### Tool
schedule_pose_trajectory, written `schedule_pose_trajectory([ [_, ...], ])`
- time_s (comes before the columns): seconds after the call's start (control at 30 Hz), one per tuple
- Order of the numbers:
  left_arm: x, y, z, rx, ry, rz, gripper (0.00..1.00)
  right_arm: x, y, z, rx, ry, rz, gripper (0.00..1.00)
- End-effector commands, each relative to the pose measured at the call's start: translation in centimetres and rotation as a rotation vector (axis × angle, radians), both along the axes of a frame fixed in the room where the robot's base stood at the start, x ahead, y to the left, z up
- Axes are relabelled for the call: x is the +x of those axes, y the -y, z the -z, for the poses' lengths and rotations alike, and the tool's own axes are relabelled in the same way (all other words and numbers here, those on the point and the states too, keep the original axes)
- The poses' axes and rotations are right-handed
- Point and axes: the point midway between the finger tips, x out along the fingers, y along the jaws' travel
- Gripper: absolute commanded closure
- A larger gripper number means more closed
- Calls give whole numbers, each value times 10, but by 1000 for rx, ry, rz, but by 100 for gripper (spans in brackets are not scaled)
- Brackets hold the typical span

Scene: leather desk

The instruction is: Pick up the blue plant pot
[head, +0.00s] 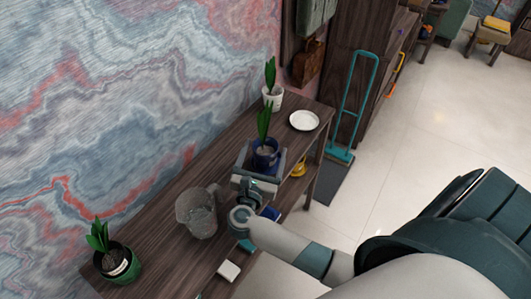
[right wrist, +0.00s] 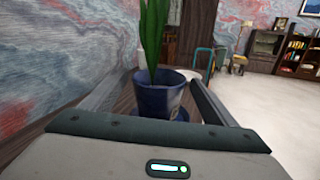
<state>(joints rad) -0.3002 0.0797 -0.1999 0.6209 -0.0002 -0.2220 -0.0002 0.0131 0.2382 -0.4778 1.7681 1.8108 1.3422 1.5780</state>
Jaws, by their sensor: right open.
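The blue plant pot (head: 267,158) with a tall green plant stands upright on the wooden desk (head: 165,240). In the right wrist view the blue pot (right wrist: 158,98) is straight ahead, with a paler patch on its side. My right gripper (head: 263,154) is open, with one finger on each side of the pot. A gap shows beside the pot in the wrist view; I cannot tell whether either finger touches it. The gripper's palm hides part of the pot's lower side. My left gripper is not in view.
A white pot with a plant (head: 272,97) and a white plate (head: 304,120) stand behind the blue pot. A green pot (head: 118,264) stands at the near left. The patterned wall (head: 120,90) borders the desk.

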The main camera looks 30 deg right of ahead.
Motion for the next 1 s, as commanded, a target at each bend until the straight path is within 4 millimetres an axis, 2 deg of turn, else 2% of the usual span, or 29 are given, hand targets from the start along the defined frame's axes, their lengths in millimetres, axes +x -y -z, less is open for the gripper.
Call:
schedule_pose_trajectory([
  [0.1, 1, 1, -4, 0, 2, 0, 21, 5, 6, -1, -3, -2, 0, 19],
  [0.57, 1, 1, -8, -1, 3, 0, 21, 9, 10, 0, -1, -1, 0, 19],
  [1.0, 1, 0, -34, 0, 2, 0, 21, 40, 42, 4, -3, -2, 1, 19],
])
